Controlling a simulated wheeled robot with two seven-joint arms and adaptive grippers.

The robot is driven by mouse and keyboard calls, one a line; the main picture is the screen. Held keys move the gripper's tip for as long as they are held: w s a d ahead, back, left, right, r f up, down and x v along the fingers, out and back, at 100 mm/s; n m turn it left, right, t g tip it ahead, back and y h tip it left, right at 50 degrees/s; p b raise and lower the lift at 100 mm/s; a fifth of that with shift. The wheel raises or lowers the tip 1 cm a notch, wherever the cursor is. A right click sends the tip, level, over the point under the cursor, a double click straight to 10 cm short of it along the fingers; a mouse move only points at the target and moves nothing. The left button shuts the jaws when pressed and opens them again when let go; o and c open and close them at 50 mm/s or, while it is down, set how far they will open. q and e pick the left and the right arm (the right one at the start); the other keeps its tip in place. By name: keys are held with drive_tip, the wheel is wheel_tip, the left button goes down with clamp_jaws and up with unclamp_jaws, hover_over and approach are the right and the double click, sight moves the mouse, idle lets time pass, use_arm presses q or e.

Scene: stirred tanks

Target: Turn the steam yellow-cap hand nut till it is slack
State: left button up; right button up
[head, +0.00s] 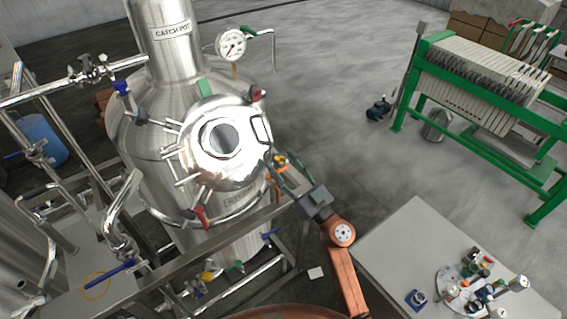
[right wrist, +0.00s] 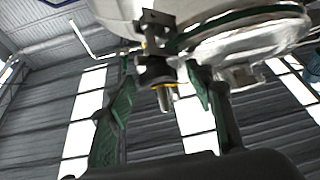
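The steel tank (head: 150,110) has a domed lid (head: 235,165) with a round sight glass, ringed by clamps with coloured caps. A hand nut with a yellow-orange cap (head: 281,159) is at the lid's right rim. My right gripper (head: 279,169) is at this nut, partly covering it. In the right wrist view the dark nut (right wrist: 156,72), with a yellow band and a bolt end, is between the two green-padded fingers of my right gripper (right wrist: 160,82). The fingers stand apart, with gaps on both sides of the nut. My left gripper is not in view.
A pressure gauge (head: 231,44) stands behind the lid, and pipes with blue-handled valves run at the left. A grey table (head: 405,245) with small parts is at lower right. A green-framed filter press (head: 480,85) stands at upper right. The floor between is mostly clear.

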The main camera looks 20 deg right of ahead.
drive_tip(key=c, duration=1)
